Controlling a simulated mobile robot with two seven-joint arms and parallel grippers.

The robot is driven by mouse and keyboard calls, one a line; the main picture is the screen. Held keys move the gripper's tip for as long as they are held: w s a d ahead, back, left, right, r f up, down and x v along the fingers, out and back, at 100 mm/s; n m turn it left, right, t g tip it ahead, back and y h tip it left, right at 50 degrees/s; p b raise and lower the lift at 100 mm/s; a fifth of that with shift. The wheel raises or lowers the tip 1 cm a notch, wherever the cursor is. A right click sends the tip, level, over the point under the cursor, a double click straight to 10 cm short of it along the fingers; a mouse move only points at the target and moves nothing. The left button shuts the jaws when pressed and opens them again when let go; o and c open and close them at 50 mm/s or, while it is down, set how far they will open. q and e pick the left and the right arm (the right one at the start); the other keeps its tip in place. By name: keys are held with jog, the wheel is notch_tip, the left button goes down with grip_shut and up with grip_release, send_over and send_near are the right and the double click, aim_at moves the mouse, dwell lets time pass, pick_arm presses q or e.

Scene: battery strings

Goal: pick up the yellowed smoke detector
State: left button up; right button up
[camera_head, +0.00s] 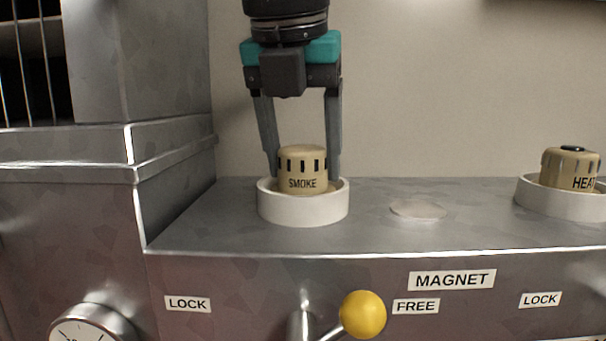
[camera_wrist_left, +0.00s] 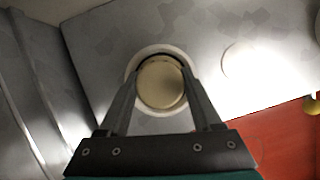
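The yellowed smoke detector (camera_head: 303,172) is a beige cap with dark slots and the word SMOKE. It stands upright inside a white ring (camera_head: 304,213) on the metal ledge. My left gripper (camera_head: 304,180) points down over it, one finger on each side, tips within the ring. The wrist view shows the detector's round top (camera_wrist_left: 161,84) between the two fingers (camera_wrist_left: 160,80). The fingers lie very close to its sides; I cannot tell whether they press on it. My right gripper is not in view.
A similar beige detector marked HEAT (camera_head: 571,168) sits in another white ring (camera_head: 555,203) at right. A flat pale disc (camera_head: 418,209) lies between. A metal block (camera_head: 165,75) rises at left. A yellow-knobbed lever (camera_head: 362,314) stands in front, near the MAGNET label (camera_head: 452,280).

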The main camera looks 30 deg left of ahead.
pick_arm(q)
jog(key=c, duration=0.7)
jog(key=shift+c, duration=0.3)
jog(key=shift+r, duration=0.15)
